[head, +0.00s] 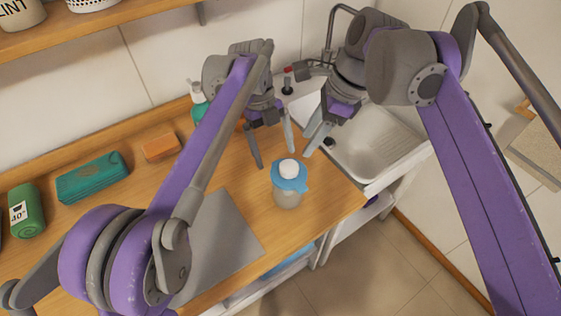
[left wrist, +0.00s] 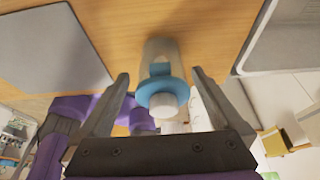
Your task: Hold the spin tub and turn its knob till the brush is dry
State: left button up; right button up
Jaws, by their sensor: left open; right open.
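The spin tub (head: 288,190) stands upright on the wooden counter near its front right corner. It has a clear body, a blue lid and a white knob (head: 289,167) on top. In the left wrist view the tub (left wrist: 160,72) lies between and beyond the fingers, with its knob (left wrist: 163,104) toward the camera. My left gripper (head: 272,155) is open just behind and left of the tub, apparently not touching it. My right gripper (head: 308,140) is open behind and to the right of the tub, empty. No brush can be made out inside the tub.
A sink (head: 375,150) with a tap lies to the right. A grey mat (head: 222,240) covers the counter at front left. A soap bottle (head: 198,100) is behind my left arm.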

aim_at(277, 161)
pick_arm(q)
jog(key=shift+x, duration=2.35)
